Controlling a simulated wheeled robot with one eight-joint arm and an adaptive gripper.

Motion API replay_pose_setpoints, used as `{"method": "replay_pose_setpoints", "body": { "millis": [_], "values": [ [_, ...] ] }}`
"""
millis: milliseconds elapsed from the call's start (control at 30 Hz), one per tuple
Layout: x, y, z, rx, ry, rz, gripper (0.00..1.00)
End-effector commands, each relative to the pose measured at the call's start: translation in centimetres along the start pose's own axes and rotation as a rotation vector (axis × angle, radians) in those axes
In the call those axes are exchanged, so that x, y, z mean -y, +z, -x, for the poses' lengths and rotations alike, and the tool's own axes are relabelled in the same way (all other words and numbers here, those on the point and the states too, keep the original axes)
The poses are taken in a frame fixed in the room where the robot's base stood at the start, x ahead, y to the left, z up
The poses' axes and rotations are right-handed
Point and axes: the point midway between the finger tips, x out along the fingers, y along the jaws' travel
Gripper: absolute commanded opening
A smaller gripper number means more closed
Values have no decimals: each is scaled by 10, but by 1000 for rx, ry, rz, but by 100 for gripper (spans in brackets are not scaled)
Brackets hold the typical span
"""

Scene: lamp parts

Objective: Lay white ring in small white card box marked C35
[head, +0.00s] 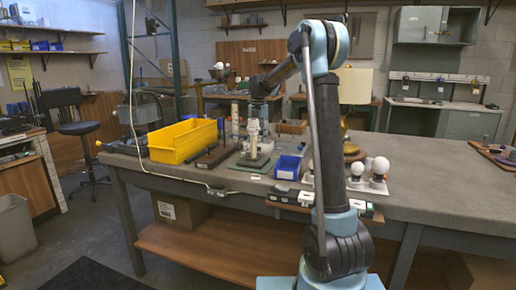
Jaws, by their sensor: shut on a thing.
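My gripper (254,136) hangs from my arm over the middle of the grey workbench (430,175), pointing down. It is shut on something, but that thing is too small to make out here. Pale parts show at and just below the fingers, above a dark square base (253,162) on a green mat (236,168). I cannot tell whether one of them is the white ring. No box with a readable C35 mark shows. My arm hides part of the bench right of the gripper.
A yellow bin (183,141) stands left of my gripper, and a small blue bin (287,168) right of it. White round bulbs (380,166) stand on a holder farther right. A cardboard box (181,211) sits on the lower shelf. The bench's right part is mostly clear.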

Motion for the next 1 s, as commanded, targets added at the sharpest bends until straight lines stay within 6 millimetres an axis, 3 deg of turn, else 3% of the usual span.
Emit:
{"method": "replay_pose_setpoints", "body": {
  "millis": [167,467,833,867,1000],
  "values": [
    [0,0,-10,0,0,0,18],
    [0,0,-45,0,0,0,18],
    [0,0,-49,0,0,0,18],
    [0,0,-49,0,0,0,54],
    [0,0,-49,0,0,0,55]
  ]
}}
